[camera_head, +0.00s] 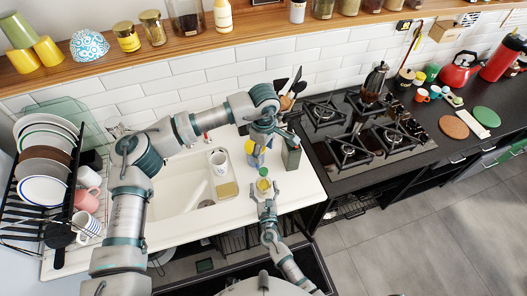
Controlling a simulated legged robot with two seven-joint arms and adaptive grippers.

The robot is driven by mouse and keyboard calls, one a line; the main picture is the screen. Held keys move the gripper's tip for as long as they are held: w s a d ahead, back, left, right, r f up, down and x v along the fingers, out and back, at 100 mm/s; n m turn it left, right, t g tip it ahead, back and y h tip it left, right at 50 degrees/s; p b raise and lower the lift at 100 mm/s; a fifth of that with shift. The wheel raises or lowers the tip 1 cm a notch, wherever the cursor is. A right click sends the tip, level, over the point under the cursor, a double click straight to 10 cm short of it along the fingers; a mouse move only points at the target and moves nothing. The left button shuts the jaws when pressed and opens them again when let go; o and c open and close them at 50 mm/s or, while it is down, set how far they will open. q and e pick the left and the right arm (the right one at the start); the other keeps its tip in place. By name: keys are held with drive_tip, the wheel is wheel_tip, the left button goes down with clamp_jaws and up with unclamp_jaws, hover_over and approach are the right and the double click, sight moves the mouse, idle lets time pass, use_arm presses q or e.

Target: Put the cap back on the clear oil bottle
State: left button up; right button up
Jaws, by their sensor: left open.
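My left gripper (258,143) points down above the counter, right of the sink, and is open. Just below its fingers is a small yellow and blue thing (254,156), partly covered by the gripper. My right gripper (263,189) reaches up from the front edge of the counter. A small yellow thing with a green top (263,172) is between or just beyond its fingertips; it may be the oil bottle, but it is too small to be sure. I cannot tell whether these fingers are shut on it. I cannot pick out a loose cap.
A grey-green box-shaped container (291,154) stands close to the right of my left gripper. The gas hob (365,137) is to the right, and a full dish rack (72,190) is to the left.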

drive_tip(key=shift+r, duration=0.1)
drive_tip(key=s+d, duration=0.1)
drive_tip(key=s, duration=1.1)
drive_tip(key=shift+d, duration=0.3)
